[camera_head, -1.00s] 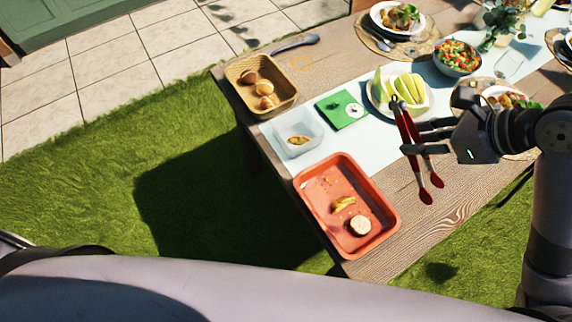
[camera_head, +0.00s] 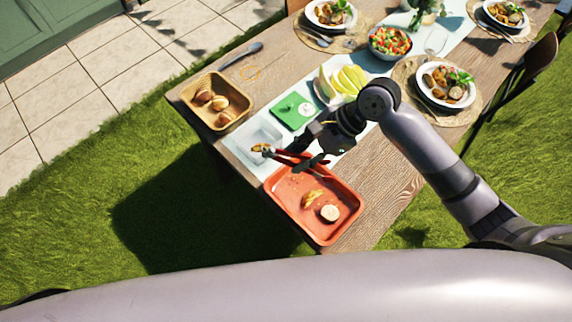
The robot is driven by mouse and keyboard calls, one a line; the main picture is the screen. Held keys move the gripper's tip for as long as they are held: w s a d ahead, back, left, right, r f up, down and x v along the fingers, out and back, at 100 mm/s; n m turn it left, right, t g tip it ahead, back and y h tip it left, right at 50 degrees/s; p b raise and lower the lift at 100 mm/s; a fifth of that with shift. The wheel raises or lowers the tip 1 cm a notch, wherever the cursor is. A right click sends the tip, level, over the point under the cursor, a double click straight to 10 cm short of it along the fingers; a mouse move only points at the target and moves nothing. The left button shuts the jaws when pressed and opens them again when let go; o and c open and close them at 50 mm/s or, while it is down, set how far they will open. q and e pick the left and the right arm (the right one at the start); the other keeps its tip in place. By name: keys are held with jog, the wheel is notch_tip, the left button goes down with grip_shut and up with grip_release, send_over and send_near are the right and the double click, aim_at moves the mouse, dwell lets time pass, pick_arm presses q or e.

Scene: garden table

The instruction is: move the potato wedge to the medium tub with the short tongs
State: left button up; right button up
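The yellow potato wedge (camera_head: 312,197) lies in the orange-red tray (camera_head: 343,229), beside a round pale slice (camera_head: 330,213). A clear tub (camera_head: 246,133), the only tub I can make out, stands behind and left of the tray with a small browned piece (camera_head: 262,147) in it. My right gripper (camera_head: 318,160) is shut on the red and black short tongs (camera_head: 289,158). The tongs lie nearly level above the tray's far edge, with one end close to the tub's near right corner. The wrist partly hides the grip. My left gripper is not in view.
A bread basket (camera_head: 188,97), a green card (camera_head: 290,108) and a plate of melon slices (camera_head: 345,79) stand behind the tub and tray. A salad bowl (camera_head: 390,44) and laid plates are farther back. Bare wood (camera_head: 385,185) lies right of the tray.

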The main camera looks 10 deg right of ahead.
pick_arm(q)
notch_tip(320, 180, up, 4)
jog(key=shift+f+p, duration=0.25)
jog(key=shift+p, duration=0.8)
pick_arm(e)
jog(key=s+a+f+n+g, duration=0.1)
jog(key=s+a+f+n, duration=0.2)
jog(key=shift+s+a+f+g, duration=0.2)
jog(key=shift+f+g, duration=0.1)
jog(key=shift+f, duration=0.1)
pick_arm(q)
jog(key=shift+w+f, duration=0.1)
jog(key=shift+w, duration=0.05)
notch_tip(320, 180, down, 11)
jog(key=b, duration=1.1)
pick_arm(e)
jog(key=shift+f, duration=5)
jog(key=shift+o, duration=0.3)
grip_shut()
